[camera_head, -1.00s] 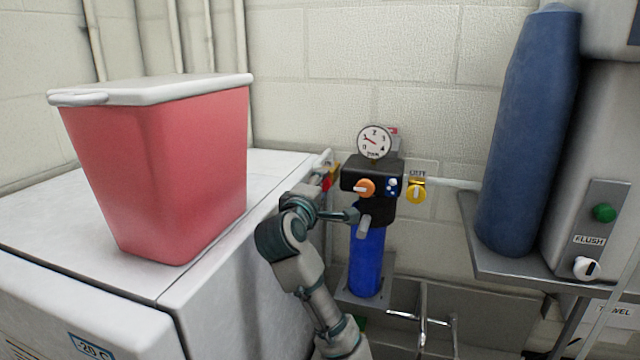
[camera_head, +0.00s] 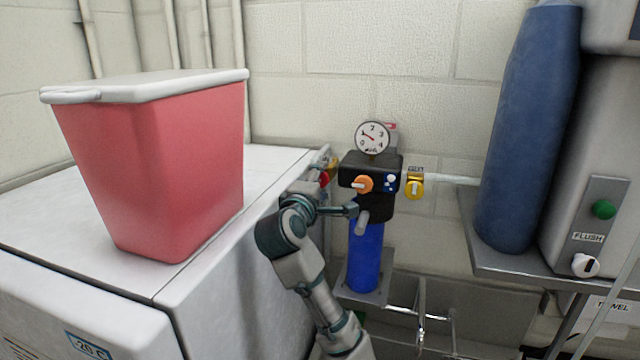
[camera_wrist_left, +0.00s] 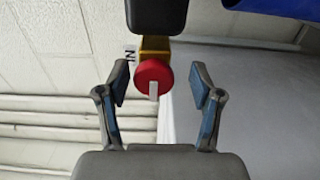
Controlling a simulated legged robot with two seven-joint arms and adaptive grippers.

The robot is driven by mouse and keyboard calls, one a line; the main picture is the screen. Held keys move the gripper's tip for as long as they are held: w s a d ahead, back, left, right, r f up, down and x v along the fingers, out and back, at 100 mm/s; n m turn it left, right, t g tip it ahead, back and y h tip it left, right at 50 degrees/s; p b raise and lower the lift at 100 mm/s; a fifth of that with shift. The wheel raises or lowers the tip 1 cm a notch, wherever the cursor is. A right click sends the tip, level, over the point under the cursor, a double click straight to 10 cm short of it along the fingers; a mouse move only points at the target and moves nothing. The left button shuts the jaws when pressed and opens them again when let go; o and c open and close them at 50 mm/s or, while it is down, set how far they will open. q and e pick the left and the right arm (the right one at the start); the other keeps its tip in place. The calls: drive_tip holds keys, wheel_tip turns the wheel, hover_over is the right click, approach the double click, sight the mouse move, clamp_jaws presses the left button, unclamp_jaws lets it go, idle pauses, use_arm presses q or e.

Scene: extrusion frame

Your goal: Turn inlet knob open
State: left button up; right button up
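The inlet knob is a red round knob (camera_wrist_left: 151,76) with a pale handle bar, on a yellow valve body beside an "IN" label in the left wrist view. My left gripper (camera_wrist_left: 160,82) is open, with one finger on each side of the knob and a visible gap on both sides. How far its tips are from the knob in depth is hard to tell. My right gripper is not in view.
The black filter unit (camera_head: 369,172) has an orange knob (camera_head: 362,184), a gauge (camera_head: 372,138) and a blue canister (camera_head: 365,256). A red bin (camera_head: 150,170) stands on the white freezer (camera_head: 275,165) at left.

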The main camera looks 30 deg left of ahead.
use_arm(q)
drive_tip(key=shift+r, duration=0.1)
drive_tip(key=v, duration=1.2)
drive_tip(key=shift+w, duration=0.1)
